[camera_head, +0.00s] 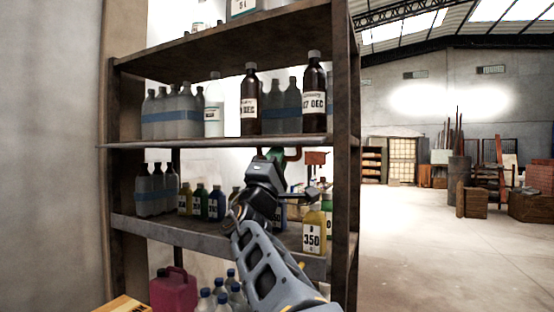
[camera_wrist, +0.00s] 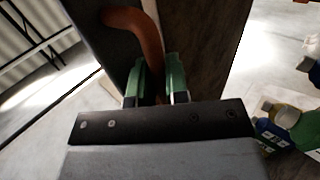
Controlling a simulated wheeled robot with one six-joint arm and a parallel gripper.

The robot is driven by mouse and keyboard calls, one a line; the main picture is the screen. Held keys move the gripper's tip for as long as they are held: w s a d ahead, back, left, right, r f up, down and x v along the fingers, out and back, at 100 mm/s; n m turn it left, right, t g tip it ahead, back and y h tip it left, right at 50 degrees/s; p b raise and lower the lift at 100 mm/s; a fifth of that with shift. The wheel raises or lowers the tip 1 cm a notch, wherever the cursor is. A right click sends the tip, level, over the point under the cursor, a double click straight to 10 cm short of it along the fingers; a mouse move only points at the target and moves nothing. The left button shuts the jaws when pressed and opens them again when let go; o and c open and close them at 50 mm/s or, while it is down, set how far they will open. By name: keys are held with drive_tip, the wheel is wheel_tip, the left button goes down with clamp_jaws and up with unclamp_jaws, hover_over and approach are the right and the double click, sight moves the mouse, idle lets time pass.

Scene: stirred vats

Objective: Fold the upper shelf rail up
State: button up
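The upper shelf rail (camera_head: 185,145) shows in the head view as a thin strip along the front of the upper bottle shelf, seen nearly edge-on. A red-orange curved handle (camera_head: 294,154) hangs just below it, right of the middle. My gripper (camera_head: 268,154) is up under that strip, with green fingers beside the handle. In the wrist view the orange handle (camera_wrist: 148,38) curves down between the two green fingers of my gripper (camera_wrist: 157,85). The fingers lie close against both sides of it and look shut on it. The handle's lower end is hidden behind the gripper body.
Brown bottles (camera_head: 250,103) and clear bottles stand on the upper shelf. A yellow bottle (camera_head: 312,232) stands on the lower shelf, right of my arm. A shelf post (camera_head: 343,180) is close on the right. Open floor (camera_head: 420,240) lies beyond it.

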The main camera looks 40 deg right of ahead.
clamp_jaws()
